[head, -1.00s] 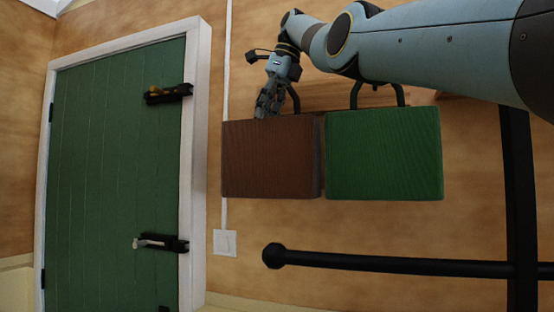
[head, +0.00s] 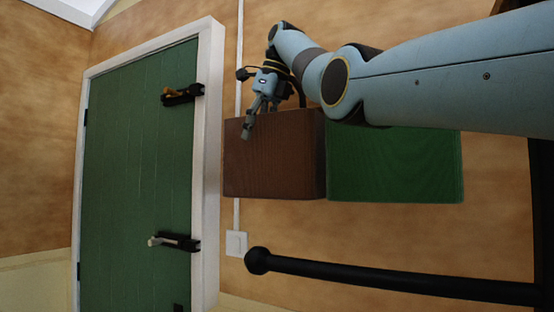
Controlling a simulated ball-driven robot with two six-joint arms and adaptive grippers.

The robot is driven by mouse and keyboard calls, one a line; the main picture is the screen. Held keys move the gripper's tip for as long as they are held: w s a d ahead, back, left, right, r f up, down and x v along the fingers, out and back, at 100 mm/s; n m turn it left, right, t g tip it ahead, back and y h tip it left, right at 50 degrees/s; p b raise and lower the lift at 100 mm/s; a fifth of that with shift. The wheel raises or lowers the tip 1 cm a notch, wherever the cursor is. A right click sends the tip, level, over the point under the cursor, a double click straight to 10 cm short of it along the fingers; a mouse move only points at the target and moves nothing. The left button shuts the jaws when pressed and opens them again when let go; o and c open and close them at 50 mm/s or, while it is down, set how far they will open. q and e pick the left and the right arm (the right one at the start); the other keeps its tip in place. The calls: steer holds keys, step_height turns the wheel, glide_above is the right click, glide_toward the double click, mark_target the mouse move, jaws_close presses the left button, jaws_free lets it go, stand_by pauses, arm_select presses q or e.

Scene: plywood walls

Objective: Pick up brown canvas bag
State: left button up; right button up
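The brown canvas bag (head: 275,165) is a boxy bag against the plywood wall, at the middle of the head view. Part of its dark handle (head: 300,90) shows above its top; my arm hides the rest. My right gripper (head: 259,118) is at the bag's upper left, its fingers spread and pointing down. One finger overlaps the bag's front face in the picture; I cannot tell whether it touches. No object shows between the fingers. My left gripper is not in view.
A green bag (head: 395,168) stands right beside the brown one, its top hidden by my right arm. A black bar with a round end (head: 390,281) runs below the bags. A green door (head: 135,180) with a white frame and a white wall switch (head: 236,243) are at left.

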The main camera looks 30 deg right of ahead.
steer(key=shift+s, duration=0.1)
steer(key=shift+c, duration=1)
steer(key=shift+d, duration=0.2)
steer(key=shift+c, duration=1.2)
steer(key=shift+d, duration=0.1)
jaws_close()
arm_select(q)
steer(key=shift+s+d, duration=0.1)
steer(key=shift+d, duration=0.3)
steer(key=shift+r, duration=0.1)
arm_select(e)
steer(key=shift+r, duration=0.1)
